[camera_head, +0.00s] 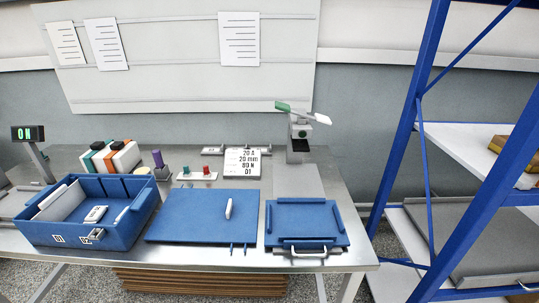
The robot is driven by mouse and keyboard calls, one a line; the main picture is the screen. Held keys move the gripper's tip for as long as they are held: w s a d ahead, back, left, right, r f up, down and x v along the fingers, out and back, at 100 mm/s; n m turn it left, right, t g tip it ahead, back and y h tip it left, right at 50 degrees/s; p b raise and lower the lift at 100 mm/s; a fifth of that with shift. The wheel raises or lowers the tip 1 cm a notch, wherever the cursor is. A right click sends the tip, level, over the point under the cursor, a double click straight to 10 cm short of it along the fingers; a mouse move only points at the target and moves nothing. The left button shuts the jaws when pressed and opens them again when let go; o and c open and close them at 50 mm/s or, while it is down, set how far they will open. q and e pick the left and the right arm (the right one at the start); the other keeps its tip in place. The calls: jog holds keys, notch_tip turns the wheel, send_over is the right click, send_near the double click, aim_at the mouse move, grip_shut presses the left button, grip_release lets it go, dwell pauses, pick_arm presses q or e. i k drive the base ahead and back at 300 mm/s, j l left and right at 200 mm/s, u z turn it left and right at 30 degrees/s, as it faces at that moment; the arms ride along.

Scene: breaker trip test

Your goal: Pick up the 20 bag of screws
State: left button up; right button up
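I cannot make out anything that is clearly a bag of screws. A small white object (229,208) stands or lies on the blue mat (180,226); it is too small to identify. A blue bin (118,233) at the left holds a white panel (63,202) and a small white item (96,214), also unclear. A white card (242,162) at the back of the table has printed lines that seem to include "20 A". Neither of my grippers shows in this view.
A blue-edged tray (308,241) with a front handle sits right of the mat. A stand with a green lever (298,130) rises behind it. Several bottles or boxes (112,156) stand behind the bin. A blue-framed shelf rack (414,130) stands at the right, past the table edge.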

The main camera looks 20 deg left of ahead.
aim_at(95, 216)
jog(key=u, duration=1.95)
